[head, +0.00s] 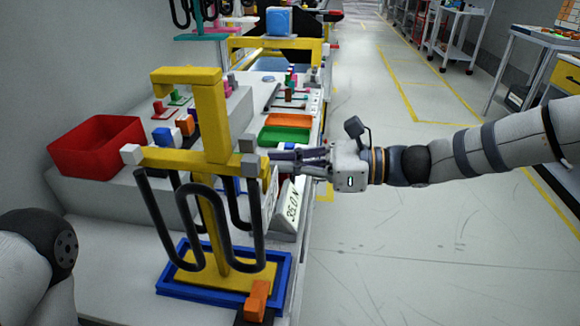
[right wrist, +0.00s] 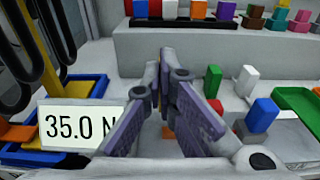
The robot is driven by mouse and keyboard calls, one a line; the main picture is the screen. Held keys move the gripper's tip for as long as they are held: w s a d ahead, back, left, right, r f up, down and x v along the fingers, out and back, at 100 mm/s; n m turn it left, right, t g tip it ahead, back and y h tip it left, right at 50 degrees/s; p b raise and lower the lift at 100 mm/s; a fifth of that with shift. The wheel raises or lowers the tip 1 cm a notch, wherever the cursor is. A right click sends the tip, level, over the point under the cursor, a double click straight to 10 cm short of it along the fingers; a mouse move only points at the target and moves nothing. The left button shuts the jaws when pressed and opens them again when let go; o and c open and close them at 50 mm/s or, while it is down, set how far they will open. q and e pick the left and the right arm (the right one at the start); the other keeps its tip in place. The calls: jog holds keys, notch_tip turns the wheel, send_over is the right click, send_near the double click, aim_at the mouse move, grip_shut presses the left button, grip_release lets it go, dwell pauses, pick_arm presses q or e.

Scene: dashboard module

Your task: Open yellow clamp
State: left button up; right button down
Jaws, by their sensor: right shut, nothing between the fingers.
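A yellow frame (head: 207,115) stands upright on a base in a blue tray (head: 170,291), left of centre in the head view. Its crossbar has a white block at the left end and grey blocks at the right. Black looped hoses (head: 188,215) hang from the crossbar. I cannot tell which part is the yellow clamp. My right gripper (head: 272,157) is shut and empty, its tips close beside the crossbar's right end; contact is unclear. In the right wrist view the purple-grey fingers (right wrist: 160,82) hold nothing. My left gripper is out of view.
A sign reading 35.0 N (head: 289,208) stands just below the right gripper. A red bin (head: 98,148), an orange tray (head: 289,120) and a green tray (head: 284,135) sit behind. Small coloured blocks fill the bench. The floor at right is open.

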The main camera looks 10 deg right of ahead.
jog(key=shift+w+a+r, duration=0.15)
jog(key=shift+a+r, duration=0.1)
jog(key=shift+a, duration=0.3)
dwell(0.6)
dwell(0.4)
